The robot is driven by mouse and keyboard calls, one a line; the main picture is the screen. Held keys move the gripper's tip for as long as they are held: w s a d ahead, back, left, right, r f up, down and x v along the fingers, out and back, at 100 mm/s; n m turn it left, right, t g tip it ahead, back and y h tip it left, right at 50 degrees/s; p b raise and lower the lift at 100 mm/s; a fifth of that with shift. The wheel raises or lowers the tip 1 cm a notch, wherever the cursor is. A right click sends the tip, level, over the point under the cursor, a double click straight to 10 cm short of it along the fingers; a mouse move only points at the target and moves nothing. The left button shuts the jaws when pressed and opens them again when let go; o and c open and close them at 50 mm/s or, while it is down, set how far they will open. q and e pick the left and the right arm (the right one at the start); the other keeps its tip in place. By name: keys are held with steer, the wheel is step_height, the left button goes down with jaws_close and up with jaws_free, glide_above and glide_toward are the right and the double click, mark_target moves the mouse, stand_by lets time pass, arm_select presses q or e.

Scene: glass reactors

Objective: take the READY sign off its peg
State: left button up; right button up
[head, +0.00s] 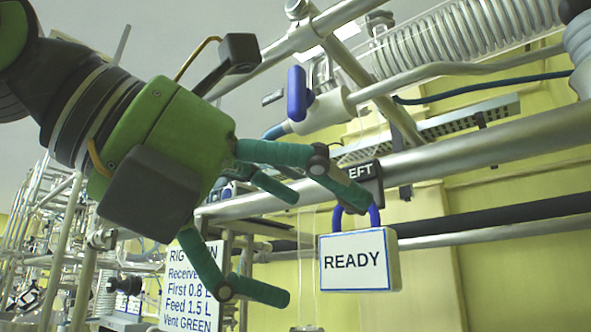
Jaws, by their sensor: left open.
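The READY sign (354,262) is a white block with a blue border and black letters. It hangs upright by its blue loop (357,217) below a dark bracket (372,183) on a thick metal pipe. The bracket's label reads "EFT", its first part hidden by my finger. The peg itself is not clear to see. My left gripper (315,248) is open and empty, its teal fingers spread at the sign's left. The upper fingertip overlaps the bracket and the top of the loop in the picture; I cannot tell if it touches. My right gripper is not in view.
A blue-handled valve (298,94) and pipes stand above the sign. The thick pipe (480,145) runs across behind it, with a dark pipe (500,227) lower down. A text board (183,283) is at lower left, partly hidden by my gripper. Below the sign is clear.

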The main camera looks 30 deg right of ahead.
mark_target(349, 248)
arm_select(q)
steer(key=d+t+p, duration=0.1)
steer(key=d+t+y, duration=0.1)
steer(key=d+t+y+p, duration=0.1)
steer(key=shift+s+d+f+p, duration=0.1)
steer(key=shift+s+d+p, duration=0.15)
steer(key=shift+p, duration=0.1)
steer(key=shift+w+d+f+t, duration=0.15)
steer(key=shift+d+f+t, duration=0.15)
steer(key=shift+d, duration=0.1)
steer(key=c, duration=1.1)
steer(key=shift+f, duration=0.1)
